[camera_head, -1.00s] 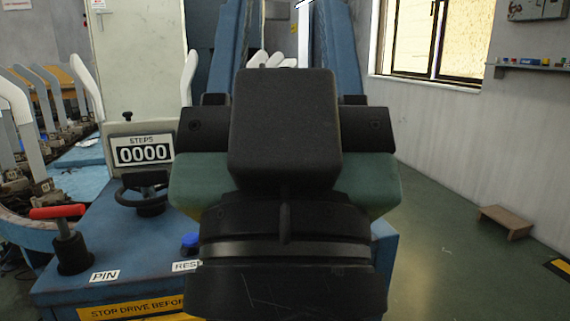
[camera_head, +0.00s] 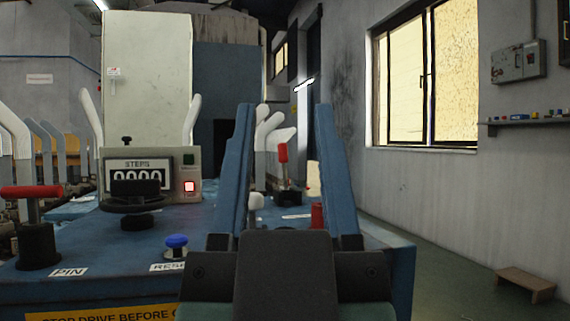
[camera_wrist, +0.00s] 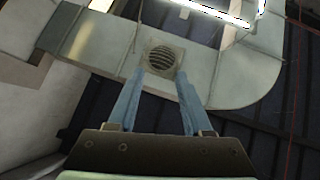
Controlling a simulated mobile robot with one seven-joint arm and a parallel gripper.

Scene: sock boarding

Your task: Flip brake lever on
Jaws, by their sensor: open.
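No label reading brake shows in these frames. An upright lever with a red grip (camera_head: 283,153) and a dark base stands on the blue machine deck, seen between my fingers in the head view; I cannot tell whether it is the brake lever or how far it is thrown. My gripper (camera_head: 283,108) is open and empty, its two blue fingers pointing up and forward in front of that lever. The wrist view shows the open fingers (camera_wrist: 160,72) against the ceiling, with no lever in it. My wrist hides part of the deck.
A red T-handle (camera_head: 32,192) marked PIN stands at the left. A black handwheel (camera_head: 135,197) partly covers the STEPS counter (camera_head: 138,166). A blue button (camera_head: 176,241), white knob (camera_head: 255,201) and red piece (camera_head: 317,215) are nearby.

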